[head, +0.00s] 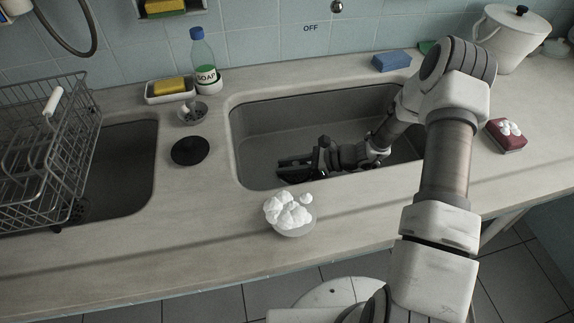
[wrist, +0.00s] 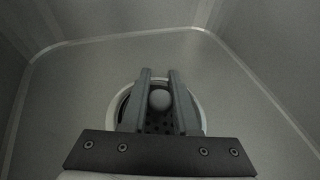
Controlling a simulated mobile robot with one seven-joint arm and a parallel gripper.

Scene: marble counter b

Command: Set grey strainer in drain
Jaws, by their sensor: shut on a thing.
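My gripper (head: 281,168) is low inside the right-hand sink basin (head: 262,142), pointing down toward its floor. In the wrist view, its two fingers (wrist: 160,73) are closed on the pale round knob (wrist: 160,99) of the grey strainer (wrist: 153,127), whose dark holes show between and below the fingers. A pale drain ring (wrist: 113,100) surrounds the strainer in this view. I cannot tell whether the strainer rests in the drain or hangs just above it. The arm and fingers hide the strainer and drain in the head view.
Basin walls close in around my gripper. A bowl of white foam (head: 290,219) stands on the front counter. A black disc (head: 190,151) and a small metal cup (head: 192,113) lie left of the basin. A blue sponge (head: 391,62) is behind; a foamy red sponge (head: 507,138) is right.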

